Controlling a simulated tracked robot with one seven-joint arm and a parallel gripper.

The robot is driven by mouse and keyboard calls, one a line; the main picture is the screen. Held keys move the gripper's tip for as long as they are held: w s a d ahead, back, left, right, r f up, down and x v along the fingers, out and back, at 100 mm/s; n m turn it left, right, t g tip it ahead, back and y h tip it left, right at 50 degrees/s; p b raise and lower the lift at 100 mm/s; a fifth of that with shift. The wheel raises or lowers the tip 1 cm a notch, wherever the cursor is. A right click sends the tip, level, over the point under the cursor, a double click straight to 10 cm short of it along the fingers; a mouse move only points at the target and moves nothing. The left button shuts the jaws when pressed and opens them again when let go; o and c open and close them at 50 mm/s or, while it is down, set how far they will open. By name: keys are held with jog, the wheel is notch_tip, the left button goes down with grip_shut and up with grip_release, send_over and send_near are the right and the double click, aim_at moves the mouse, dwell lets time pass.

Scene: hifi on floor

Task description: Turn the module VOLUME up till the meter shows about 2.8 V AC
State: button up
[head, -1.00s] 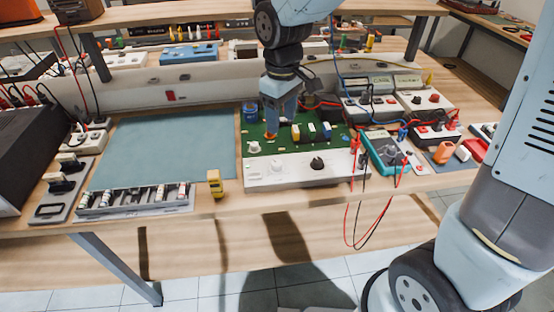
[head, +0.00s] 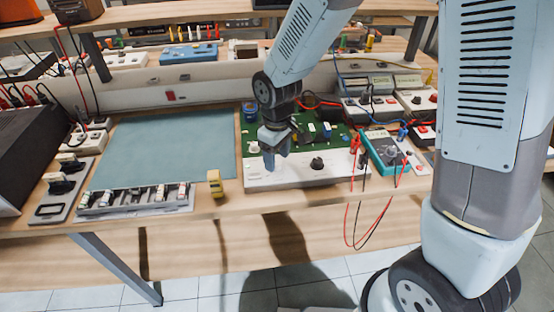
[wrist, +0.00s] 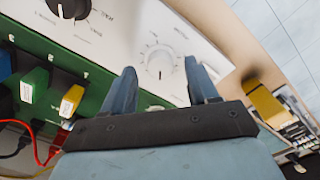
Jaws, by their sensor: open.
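The module is a green circuit board (head: 335,140) with a white front panel (head: 345,173). In the wrist view, a white knob (wrist: 160,60) with a ring of scale marks sits on that panel. Its label is too blurred to read. My gripper (wrist: 160,78) is open, with one finger to each side of the knob in that view; I cannot tell whether either touches it. In the head view my gripper (head: 275,150) hangs over the left part of the panel. A black knob (head: 317,163) stands right of it. The teal meter (head: 383,147) lies right of the module; its reading is illegible.
Red and black leads (head: 352,205) hang over the front edge beside the meter. A small yellow object (head: 215,183) stands left of the module, by a tray of parts (head: 135,200). The blue-green mat (head: 165,148) is bare. Instruments (head: 370,85) stand behind.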

aim_at(277, 162)
jog(key=shift+f, duration=0.85)
jog(key=shift+c, duration=0.4)
jog(key=c, duration=1)
jog(key=shift+o, duration=0.2)
jog(key=shift+m, duration=2.7)
jog(key=o, duration=1)
jog(key=shift+o, duration=0.2)
notch_tip(277, 162, up, 14)
jog(key=shift+f, duration=0.15)
